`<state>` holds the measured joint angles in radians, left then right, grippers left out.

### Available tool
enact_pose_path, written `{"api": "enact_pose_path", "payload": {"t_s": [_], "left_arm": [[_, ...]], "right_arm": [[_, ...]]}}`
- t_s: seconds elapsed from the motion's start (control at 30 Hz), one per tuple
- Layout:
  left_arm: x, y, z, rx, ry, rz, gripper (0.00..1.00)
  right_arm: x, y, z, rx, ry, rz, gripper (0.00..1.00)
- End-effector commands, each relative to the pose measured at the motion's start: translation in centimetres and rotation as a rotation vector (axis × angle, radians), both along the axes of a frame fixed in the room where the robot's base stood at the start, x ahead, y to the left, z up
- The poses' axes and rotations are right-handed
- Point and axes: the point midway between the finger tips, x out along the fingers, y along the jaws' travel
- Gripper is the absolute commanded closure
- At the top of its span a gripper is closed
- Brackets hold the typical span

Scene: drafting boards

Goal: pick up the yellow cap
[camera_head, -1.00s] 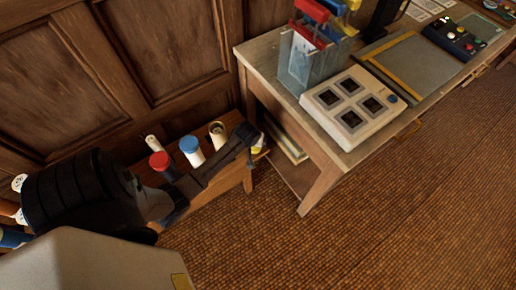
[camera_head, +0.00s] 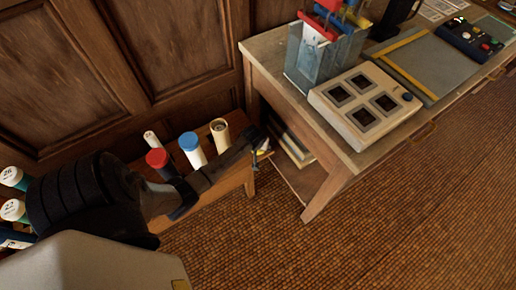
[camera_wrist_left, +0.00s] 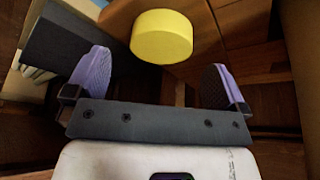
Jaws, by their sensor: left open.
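The yellow cap (camera_wrist_left: 162,37) is a short round disc, seen large in the left wrist view at the top centre. It lies beyond and between the purple fingers of my left gripper (camera_wrist_left: 158,64), which is open and empty. In the head view my left gripper (camera_head: 260,146) is at the right end of the low wooden bench, beside the desk leg. There the cap is mostly hidden by the gripper, with only a small yellowish patch showing. My right gripper is not in view.
On the bench stand a red-capped tube (camera_head: 157,158), a blue-capped tube (camera_head: 189,143) and an open cream tube (camera_head: 220,130). The wooden desk (camera_head: 266,50) with a white four-socket panel (camera_head: 345,115) is close on the right. The brown floor in front is clear.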

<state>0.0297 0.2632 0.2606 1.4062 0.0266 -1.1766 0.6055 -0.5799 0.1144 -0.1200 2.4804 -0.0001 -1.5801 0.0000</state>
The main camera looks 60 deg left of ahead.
Motion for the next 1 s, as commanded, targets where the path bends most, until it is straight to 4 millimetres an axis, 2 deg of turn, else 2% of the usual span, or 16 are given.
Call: {"api": "enact_pose_path", "payload": {"t_s": [0.03,0.2,0.5,1.0], "left_arm": [[0.1,0.2,-1.2,0.001,0.001,0.0,0.0],[0.5,0.8,-3.0,0.001,0.001,0.0,0.0],[0.7,0.9,-3.1,0.0,0.0,0.0,0.01],[0.6,0.9,-3.1,-0.001,0.001,0.0,0.49]], "right_arm": [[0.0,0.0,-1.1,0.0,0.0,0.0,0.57],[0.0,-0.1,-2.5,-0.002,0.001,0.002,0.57],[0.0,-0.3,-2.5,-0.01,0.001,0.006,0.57],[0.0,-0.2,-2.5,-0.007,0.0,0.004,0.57]]}}
